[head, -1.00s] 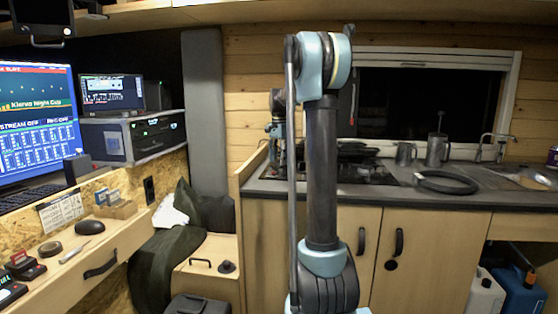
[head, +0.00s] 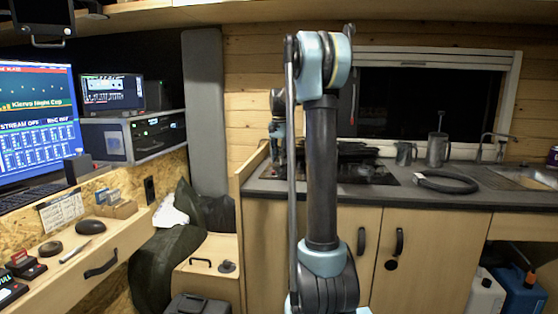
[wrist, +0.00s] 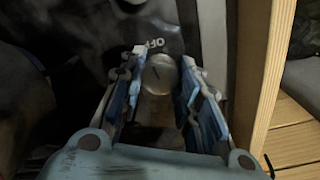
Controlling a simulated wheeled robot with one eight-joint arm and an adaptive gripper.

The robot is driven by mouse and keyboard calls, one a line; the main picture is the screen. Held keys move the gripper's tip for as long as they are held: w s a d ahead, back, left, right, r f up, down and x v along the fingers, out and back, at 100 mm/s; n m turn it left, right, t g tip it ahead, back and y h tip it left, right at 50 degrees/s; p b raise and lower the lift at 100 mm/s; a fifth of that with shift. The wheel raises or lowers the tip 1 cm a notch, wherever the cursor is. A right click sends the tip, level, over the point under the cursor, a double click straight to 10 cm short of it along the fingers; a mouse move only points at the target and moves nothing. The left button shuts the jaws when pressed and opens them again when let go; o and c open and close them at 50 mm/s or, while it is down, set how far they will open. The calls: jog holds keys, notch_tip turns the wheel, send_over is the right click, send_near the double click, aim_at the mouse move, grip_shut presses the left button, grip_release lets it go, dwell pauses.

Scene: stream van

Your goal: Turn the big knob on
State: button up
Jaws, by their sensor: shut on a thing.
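The big knob (wrist: 160,75) is a round, pale metal dial with a dark pointer line. In the wrist view it sits on a dark panel below the white lettering OFF (wrist: 155,44). The pointer line is slightly tilted. My gripper (wrist: 164,64) has its two blue-padded fingers on either side of the knob, shut on it. In the head view my own arm stands in the middle, and its far end drops down by the cooktop at the left end of the counter. The knob and fingertips cannot be made out there.
A wooden panel edge (wrist: 262,75) runs close to the right of my gripper in the wrist view. The counter carries a cooktop (head: 378,172), mugs (head: 437,150) and a black hose ring (head: 446,182). A desk with screens (head: 38,122) is on the left.

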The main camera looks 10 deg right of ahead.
jog(key=n, duration=0.4)
jog(key=shift+w+n, duration=0.1)
jog(key=shift+n, duration=0.2)
jog(key=n, duration=0.3)
jog(key=shift+n, duration=0.4)
jog(key=n, duration=0.3)
jog(key=shift+n, duration=2.1)
jog(key=o, duration=1.1)
jog(key=shift+c, duration=0.2)
